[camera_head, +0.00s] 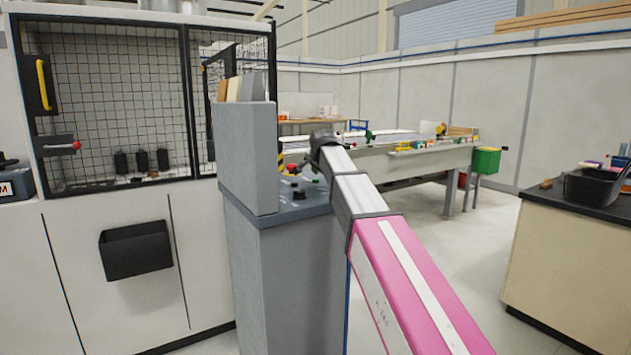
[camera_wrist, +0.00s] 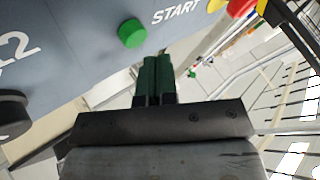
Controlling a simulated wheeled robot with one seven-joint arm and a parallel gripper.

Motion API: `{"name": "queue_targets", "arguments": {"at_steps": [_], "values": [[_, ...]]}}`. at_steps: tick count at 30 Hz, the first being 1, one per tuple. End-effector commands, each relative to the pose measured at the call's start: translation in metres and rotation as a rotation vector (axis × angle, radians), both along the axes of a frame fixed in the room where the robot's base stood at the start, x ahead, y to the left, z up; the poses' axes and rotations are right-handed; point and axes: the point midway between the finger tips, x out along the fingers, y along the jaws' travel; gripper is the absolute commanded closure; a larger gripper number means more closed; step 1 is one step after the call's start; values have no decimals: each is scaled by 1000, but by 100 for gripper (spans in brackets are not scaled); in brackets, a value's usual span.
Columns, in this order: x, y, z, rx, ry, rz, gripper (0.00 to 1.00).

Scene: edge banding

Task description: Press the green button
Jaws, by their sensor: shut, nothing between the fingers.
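The green button (camera_wrist: 131,33) is a round raised cap on the blue-grey control panel (camera_wrist: 70,45), beside the white START lettering. It is at the top of the wrist view. My gripper (camera_wrist: 158,60) has its dark green fingers together with nothing between them. In that view the fingertips appear below and right of the button, apart from it. In the head view my arm reaches to the control cabinet (camera_head: 300,265); my gripper's fingertips cannot be made out there.
A red button (camera_wrist: 240,8) on yellow is right of START. A black knob (camera_wrist: 14,113) is at the left. In the head view, a grey upright block (camera_head: 245,155) stands on the cabinet's left side. A fenced machine (camera_head: 105,100) is further left; a counter (camera_head: 570,250) is at right.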

Motion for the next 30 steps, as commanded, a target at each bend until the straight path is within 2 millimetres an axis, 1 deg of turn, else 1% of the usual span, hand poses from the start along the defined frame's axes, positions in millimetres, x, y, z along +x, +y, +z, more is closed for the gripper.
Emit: {"name": "queue_targets", "arguments": {"at_steps": [11,21,30], "values": [[0,0,0,0,0,0,100],[0,0,-8,0,0,0,100],[0,0,-8,0,0,0,100]]}}
